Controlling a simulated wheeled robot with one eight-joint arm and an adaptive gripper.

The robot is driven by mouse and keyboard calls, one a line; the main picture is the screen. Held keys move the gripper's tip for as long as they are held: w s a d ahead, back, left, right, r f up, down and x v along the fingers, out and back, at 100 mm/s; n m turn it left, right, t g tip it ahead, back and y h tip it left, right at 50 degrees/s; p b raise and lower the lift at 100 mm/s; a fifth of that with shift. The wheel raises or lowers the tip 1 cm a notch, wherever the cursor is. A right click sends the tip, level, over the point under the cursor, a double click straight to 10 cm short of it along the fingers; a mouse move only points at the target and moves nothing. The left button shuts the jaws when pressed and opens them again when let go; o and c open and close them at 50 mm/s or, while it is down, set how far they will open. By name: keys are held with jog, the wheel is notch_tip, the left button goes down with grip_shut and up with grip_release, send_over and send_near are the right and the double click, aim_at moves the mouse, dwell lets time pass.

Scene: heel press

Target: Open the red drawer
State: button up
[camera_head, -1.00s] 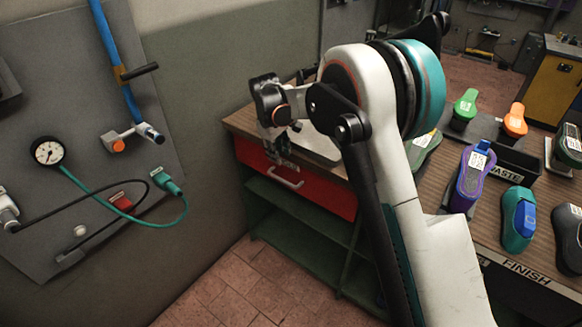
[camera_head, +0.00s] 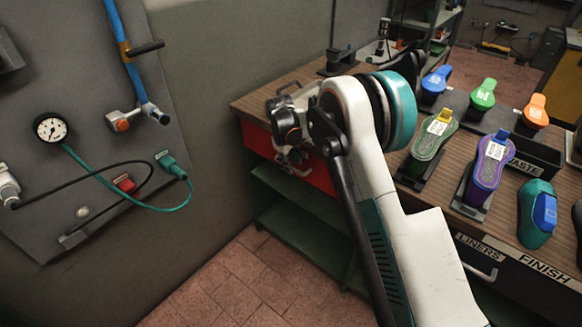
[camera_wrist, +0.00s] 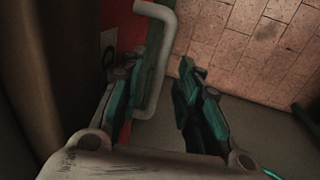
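The red drawer (camera_head: 258,139) is under the wooden bench top at its left end. Its front looks flush with the cabinet, so it appears closed. A pale bar handle (camera_head: 294,169) is on the front, partly covered by my gripper (camera_head: 291,158). In the wrist view, the grey handle (camera_wrist: 158,65) runs between the two fingers of my gripper (camera_wrist: 160,72). The fingers are spread, with a visible gap between the right finger and the handle. The left finger is close to the handle; I cannot tell if it touches. A strip of red drawer front (camera_wrist: 146,14) shows beside the handle.
Green open shelves (camera_head: 300,218) are below the drawer, above a clear tiled floor (camera_head: 240,285). A wall panel with a gauge (camera_head: 50,128) and hoses is at left. Several shoe-shaped pieces, including a purple one (camera_head: 489,165), stand on the bench at right.

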jog(key=shift+d+f, duration=0.1)
jog(key=shift+f, duration=0.45)
grip_shut()
